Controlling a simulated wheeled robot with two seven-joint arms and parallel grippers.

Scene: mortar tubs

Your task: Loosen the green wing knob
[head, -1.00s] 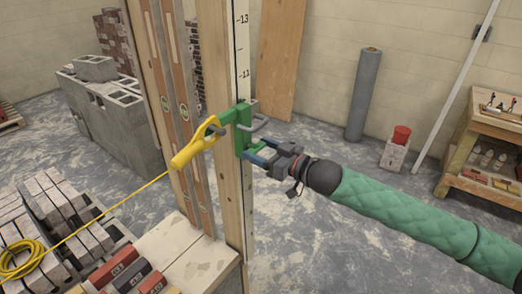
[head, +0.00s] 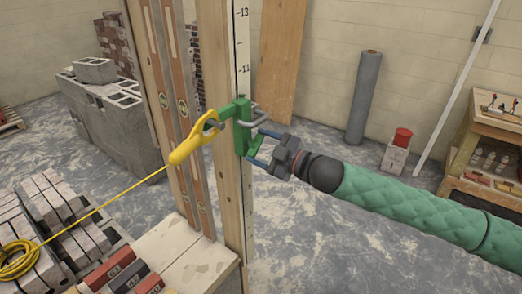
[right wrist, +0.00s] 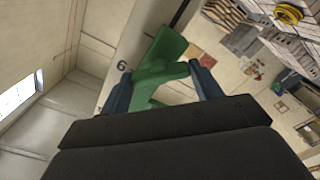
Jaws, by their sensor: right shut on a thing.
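The green wing knob (right wrist: 160,74) sits between the two blue fingers of my right gripper (right wrist: 161,88) in the right wrist view, its wing spanning from finger to finger. In the head view the knob is small and partly hidden by the fingers. The green clamp (head: 242,138) it belongs to is fixed on the upright wooden post (head: 213,75); it also shows in the right wrist view (right wrist: 169,43). My right gripper (head: 256,149) reaches the clamp from the right and is shut on the knob. My left gripper is out of view.
A yellow line holder (head: 188,143) hooks onto the clamp's left side, its taut yellow string (head: 105,205) running down left. A spirit level (head: 182,100) stands beside the post. Bricks (head: 108,270) lie on the front-left boards.

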